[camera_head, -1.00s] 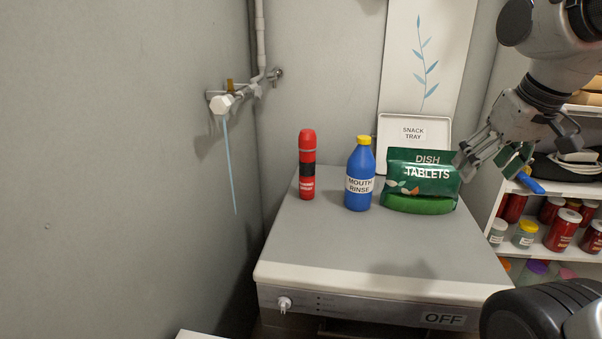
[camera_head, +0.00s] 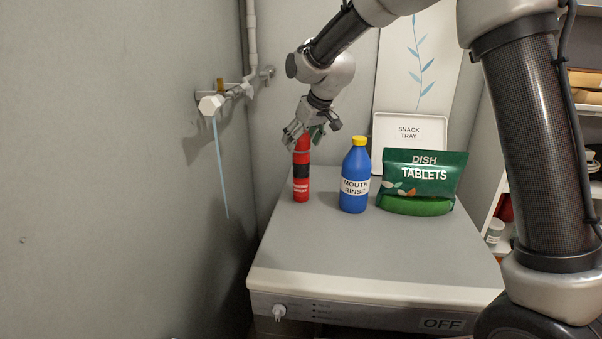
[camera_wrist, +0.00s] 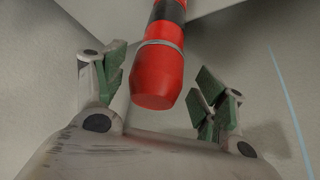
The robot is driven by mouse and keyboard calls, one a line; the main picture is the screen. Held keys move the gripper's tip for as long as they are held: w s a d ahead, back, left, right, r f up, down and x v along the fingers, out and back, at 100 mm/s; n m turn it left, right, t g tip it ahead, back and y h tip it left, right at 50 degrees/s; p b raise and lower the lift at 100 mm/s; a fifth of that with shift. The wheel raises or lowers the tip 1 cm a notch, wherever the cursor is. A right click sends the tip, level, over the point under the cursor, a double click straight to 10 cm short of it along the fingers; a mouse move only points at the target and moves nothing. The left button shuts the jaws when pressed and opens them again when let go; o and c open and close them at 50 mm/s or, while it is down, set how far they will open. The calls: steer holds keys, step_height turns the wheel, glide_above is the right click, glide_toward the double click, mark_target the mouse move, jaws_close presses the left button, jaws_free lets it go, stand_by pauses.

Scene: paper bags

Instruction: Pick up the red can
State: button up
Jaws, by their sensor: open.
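The red can (camera_head: 301,184) is a tall red cylinder with a black band and a white-lettered label. It stands upright on the left of the white appliance top. My gripper (camera_head: 312,133) is above it, pointing down, with its fingers around the height of the can's top. In the wrist view the can's rounded red end (camera_wrist: 158,78) shows between the two green-padded fingers of my gripper (camera_wrist: 162,92). There is space on both sides, and the gripper is open. The can's top is partly hidden by the fingers in the head view.
A blue mouth rinse bottle (camera_head: 355,187) with a yellow cap stands close to the right of the can. A green dish tablets pouch (camera_head: 424,178) and a white snack tray (camera_head: 436,129) are further right. A wall tap (camera_head: 212,105) is at the left. The appliance's front top (camera_head: 380,255) is clear.

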mark_target(301, 172)
steer(key=x, duration=0.5)
steer(key=shift+w, duration=0.2)
steer(key=shift+d+r, duration=0.1)
steer(key=shift+r, duration=0.05)
steer(key=c, duration=1.6)
